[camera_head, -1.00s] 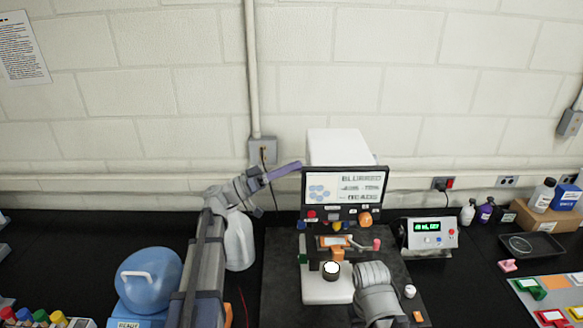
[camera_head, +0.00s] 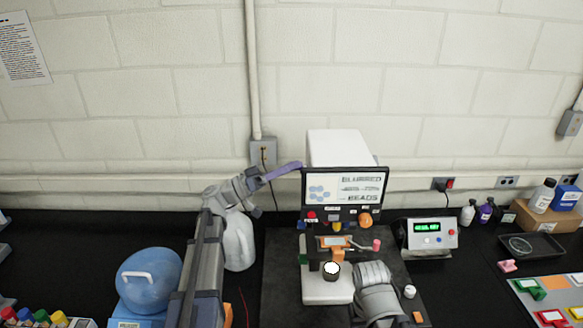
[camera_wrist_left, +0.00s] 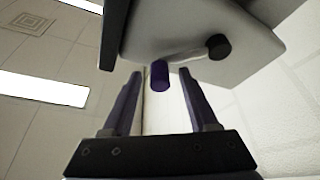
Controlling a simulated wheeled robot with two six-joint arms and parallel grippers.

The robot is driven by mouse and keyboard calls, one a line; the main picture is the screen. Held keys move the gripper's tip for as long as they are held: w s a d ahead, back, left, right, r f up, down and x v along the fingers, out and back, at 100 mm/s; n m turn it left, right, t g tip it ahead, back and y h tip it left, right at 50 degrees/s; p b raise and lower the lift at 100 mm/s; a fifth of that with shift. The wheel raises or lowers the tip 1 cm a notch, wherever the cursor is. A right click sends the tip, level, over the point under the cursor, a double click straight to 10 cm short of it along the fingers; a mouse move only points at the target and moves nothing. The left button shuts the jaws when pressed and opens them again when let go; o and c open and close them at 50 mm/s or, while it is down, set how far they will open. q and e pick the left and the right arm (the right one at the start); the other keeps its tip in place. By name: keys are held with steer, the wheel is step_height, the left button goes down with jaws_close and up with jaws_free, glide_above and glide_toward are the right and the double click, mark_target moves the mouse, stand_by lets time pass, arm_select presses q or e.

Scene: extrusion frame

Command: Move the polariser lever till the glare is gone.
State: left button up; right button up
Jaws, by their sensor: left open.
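My left gripper (camera_head: 296,166) reaches in from the left, its purple fingers beside the left edge of the microscope's screen (camera_head: 345,187). In the left wrist view its fingers (camera_wrist_left: 160,73) are apart. A short purple peg (camera_wrist_left: 159,77), which looks like the polariser lever, hangs from the pale housing (camera_wrist_left: 185,35) between the fingertips, with gaps on both sides. A black knob (camera_wrist_left: 218,47) sits right of it. The screen shows blue round shapes and blurry text with the word "BEADS". In the head view the peg cannot be made out. My right gripper cannot be seen.
A grey control box (camera_head: 428,236) with a green display stands right of the microscope. A white jug (camera_head: 239,243) and blue container (camera_head: 149,280) stand left, near my left arm. Bottles, a dark tray (camera_head: 531,246) and coloured blocks lie at right.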

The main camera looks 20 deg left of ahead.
arm_select(q)
steer(key=b+v, duration=0.2)
steer(key=v, duration=0.5)
steer(key=shift+s+a, duration=0.15)
steer(key=shift+a, duration=0.05)
